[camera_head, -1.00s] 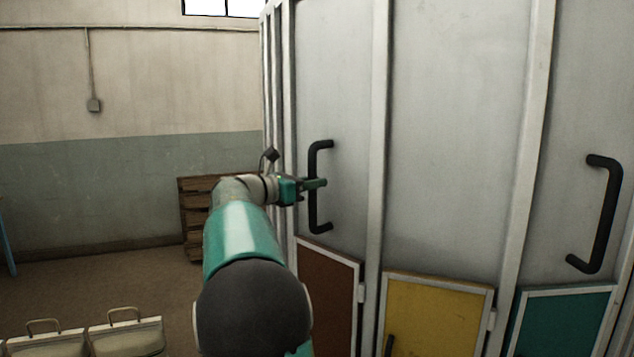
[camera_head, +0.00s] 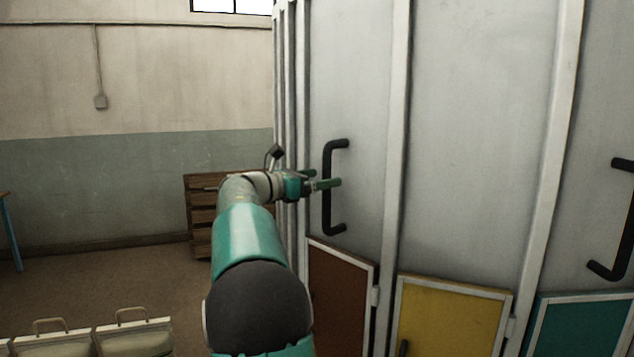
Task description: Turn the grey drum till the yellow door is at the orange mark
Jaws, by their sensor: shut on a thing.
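The grey drum (camera_head: 475,120) fills the right half of the view, with pale upright ribs and black bar handles. The yellow door (camera_head: 455,318) is low on the drum, between a brown door (camera_head: 340,290) on its left and a teal door (camera_head: 585,325) on its right. My gripper (camera_head: 318,179) is shut on the left black handle (camera_head: 328,210), at about its mid-height. My arm reaches up to it from the bottom. The yellow door's lower part is cut off by the frame. I see no orange mark in this view.
A wooden pallet-like stack (camera_head: 199,215) stands behind my arm by the wall. Pale cases with handles (camera_head: 135,337) sit at the lower left. A blue table leg (camera_head: 12,235) shows at the far left. The floor between is clear.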

